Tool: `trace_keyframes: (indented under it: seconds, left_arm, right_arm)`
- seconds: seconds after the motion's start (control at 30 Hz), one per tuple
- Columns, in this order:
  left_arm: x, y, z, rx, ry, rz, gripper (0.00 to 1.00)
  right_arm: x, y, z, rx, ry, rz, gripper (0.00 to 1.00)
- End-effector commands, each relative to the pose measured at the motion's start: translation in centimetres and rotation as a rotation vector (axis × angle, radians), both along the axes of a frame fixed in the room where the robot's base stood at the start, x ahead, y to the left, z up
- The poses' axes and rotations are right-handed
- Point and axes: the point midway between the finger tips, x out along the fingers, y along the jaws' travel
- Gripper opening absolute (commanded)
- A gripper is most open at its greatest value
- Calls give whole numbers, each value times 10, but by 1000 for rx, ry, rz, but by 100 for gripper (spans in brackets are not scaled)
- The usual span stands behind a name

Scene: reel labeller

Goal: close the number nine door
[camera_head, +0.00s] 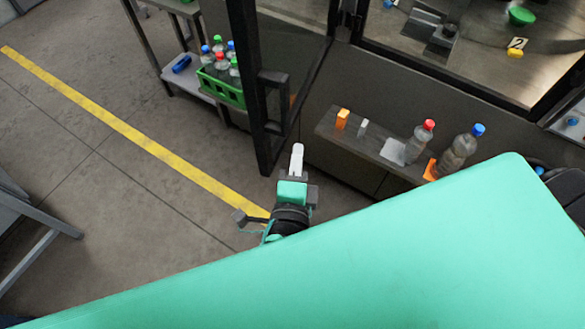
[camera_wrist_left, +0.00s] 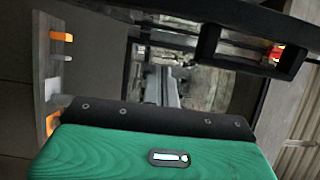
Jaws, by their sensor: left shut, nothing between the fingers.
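A dark-framed glass door (camera_head: 246,70) stands swung open in the head view, with a black bar handle (camera_head: 285,100) on its frame. I see no number nine on it. My left gripper (camera_head: 297,158) is shut and empty, just below the door's lower end, with its pale fingers pointing up in the picture. I cannot tell whether it touches the door. In the left wrist view, a black handle-like frame (camera_wrist_left: 205,50) crosses the upper right, past the grey fingers (camera_wrist_left: 165,80). My right gripper is not in view.
A ledge (camera_head: 325,126) right of the door holds two bottles, orange pieces and a white piece. A green crate (camera_head: 232,97) of bottles sits on a shelf behind the door. A "2" label (camera_head: 517,43) shows inside the machine.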

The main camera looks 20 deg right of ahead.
Motion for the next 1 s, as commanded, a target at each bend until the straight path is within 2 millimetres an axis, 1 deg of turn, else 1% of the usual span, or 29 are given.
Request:
trace_keyframes:
  seconds: [0.03,0.17,0.3,0.4,0.53,0.7,1.0]
  left_arm:
    - [11,-5,5,3,-1,1,0]
    - [35,-17,4,2,-1,1,0]
    - [48,1,3,3,1,0,0]
    - [54,8,1,3,3,0,0]
    - [58,13,0,1,3,-1,0]
    - [59,14,-1,0,2,-1,0]
    - [60,17,-1,1,2,-2,0]
  right_arm:
    - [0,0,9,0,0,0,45]
    - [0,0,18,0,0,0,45]
    - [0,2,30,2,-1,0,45]
    - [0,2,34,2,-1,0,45]
    - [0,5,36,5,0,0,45]
    - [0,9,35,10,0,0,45]
    - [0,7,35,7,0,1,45]
